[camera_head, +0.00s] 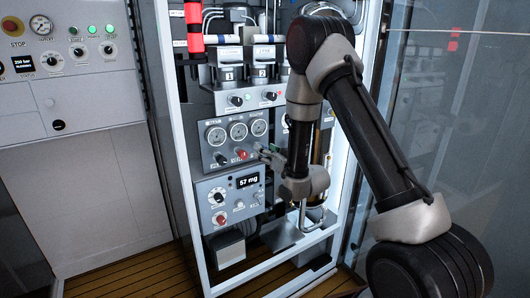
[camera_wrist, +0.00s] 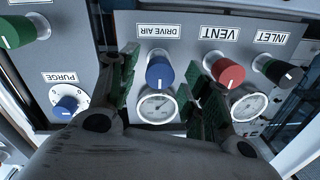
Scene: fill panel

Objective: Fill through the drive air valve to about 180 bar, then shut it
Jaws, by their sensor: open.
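The drive air valve is a blue knob (camera_wrist: 159,71) under an upside-down DRIVE AIR label (camera_wrist: 158,31) in the wrist view. My gripper (camera_wrist: 162,72) is open, with a green-padded finger on each side of this knob. I cannot tell whether either finger touches it. In the head view my gripper (camera_head: 266,152) is at the right of the gauge panel and hides the knob. A round gauge (camera_wrist: 157,106) is beside the knob; its needle is too small to read. The head view shows three gauges, including the middle one (camera_head: 238,131).
A red VENT knob (camera_wrist: 228,72) is close beside my right-hand finger, with the dark INLET knob (camera_wrist: 285,73) beyond. A blue PURGE knob (camera_wrist: 66,106) is at left. Below the gauge panel, a display (camera_head: 248,181) appears to read 57 mg. A glass panel (camera_head: 465,110) stands at right.

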